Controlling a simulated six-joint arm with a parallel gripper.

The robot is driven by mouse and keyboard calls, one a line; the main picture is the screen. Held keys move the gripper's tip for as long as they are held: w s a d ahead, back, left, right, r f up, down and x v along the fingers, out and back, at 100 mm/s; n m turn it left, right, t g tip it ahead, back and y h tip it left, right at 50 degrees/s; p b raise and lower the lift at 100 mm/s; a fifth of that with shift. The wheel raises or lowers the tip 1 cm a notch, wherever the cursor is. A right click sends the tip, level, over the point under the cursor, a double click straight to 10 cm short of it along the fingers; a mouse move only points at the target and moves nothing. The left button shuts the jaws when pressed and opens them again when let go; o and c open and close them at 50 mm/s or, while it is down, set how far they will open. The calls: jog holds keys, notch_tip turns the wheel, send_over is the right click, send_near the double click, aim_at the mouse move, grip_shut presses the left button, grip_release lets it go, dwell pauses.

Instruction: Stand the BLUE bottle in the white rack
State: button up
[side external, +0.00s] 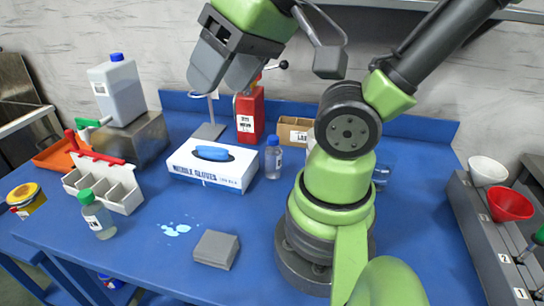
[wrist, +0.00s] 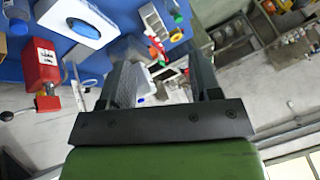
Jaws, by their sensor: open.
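The small clear bottle with a blue cap (side external: 273,160) stands upright on the blue table, just right of the glove box; in the wrist view a blue-capped shape at the top left (wrist: 17,20) looks like it. The white rack (side external: 122,193), with several open compartments, stands at the table's left; I see no bottle in it. A green-capped bottle (side external: 98,216) stands in front of the rack. My gripper (side external: 222,78) is open and empty, high above the back of the table, well away from the bottle and rack. Its two fingers also show in the wrist view (wrist: 162,82).
The white glove box (side external: 213,165) lies between rack and bottle. A large blue-capped jug (side external: 118,92) stands on a metal block behind the rack. A red container (side external: 250,115) and a stand are at the back. A grey block (side external: 215,249) and a light-blue spill (side external: 176,230) lie in front.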

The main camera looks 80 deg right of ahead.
jog(key=w+d+f+n+g+h, duration=0.2)
jog(key=d+f+n+g+h, duration=0.35)
jog(key=f+g, duration=0.25)
jog(key=n+g+h, duration=0.5)
jog(key=n+h, duration=0.3)
jog(key=n, duration=0.3)
send_near(273, 138)
jog(key=shift+h, duration=0.25)
jog(key=x, duration=0.8)
jog(key=shift+s+d+f, duration=0.15)
jog(key=shift+f, duration=0.1)
grip_shut()
